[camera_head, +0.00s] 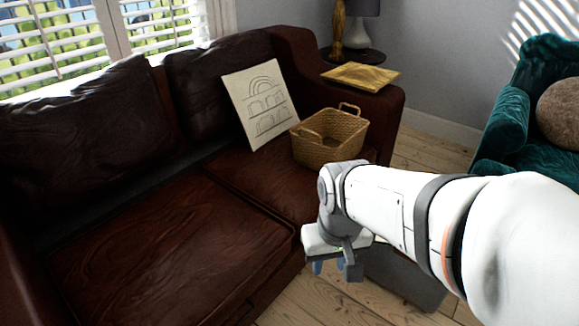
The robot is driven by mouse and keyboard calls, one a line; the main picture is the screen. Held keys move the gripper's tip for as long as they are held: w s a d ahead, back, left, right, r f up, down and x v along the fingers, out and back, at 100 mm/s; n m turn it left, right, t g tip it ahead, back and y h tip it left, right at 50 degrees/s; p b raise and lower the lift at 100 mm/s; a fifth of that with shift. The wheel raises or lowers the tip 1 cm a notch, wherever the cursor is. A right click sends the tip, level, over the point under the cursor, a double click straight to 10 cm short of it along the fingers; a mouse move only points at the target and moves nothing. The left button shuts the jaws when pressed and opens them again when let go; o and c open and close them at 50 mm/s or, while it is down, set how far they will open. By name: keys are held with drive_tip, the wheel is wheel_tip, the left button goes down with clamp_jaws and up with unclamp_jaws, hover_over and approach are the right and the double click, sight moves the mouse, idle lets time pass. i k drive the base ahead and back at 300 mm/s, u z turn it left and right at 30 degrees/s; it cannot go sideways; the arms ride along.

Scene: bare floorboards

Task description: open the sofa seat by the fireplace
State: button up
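A dark red-brown leather sofa fills the left and middle of the view, with a left seat (165,255) that is bare and a right seat (250,185) beside it. Both seats lie flat, with a narrow seam between them. No fireplace is in view. My gripper (329,268) hangs in front of the right seat's front edge, pointing down. Its bluish fingertips look apart, with nothing seen between them. My arm hides part of the sofa's right front.
A wicker basket (328,140) and a leaning patterned cushion (261,103) sit on the right seat. A golden flat item (361,76) lies on the armrest (385,103). A teal armchair (545,85) stands right. Bare floorboards (305,302) show in front.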

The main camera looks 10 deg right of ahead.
sight(190, 252)
drive_tip(key=z, duration=0.85)
drive_tip(key=k, duration=1.2)
drive_tip(key=u, duration=0.95)
drive_tip(key=i, duration=0.5)
drive_tip(key=u, duration=0.05)
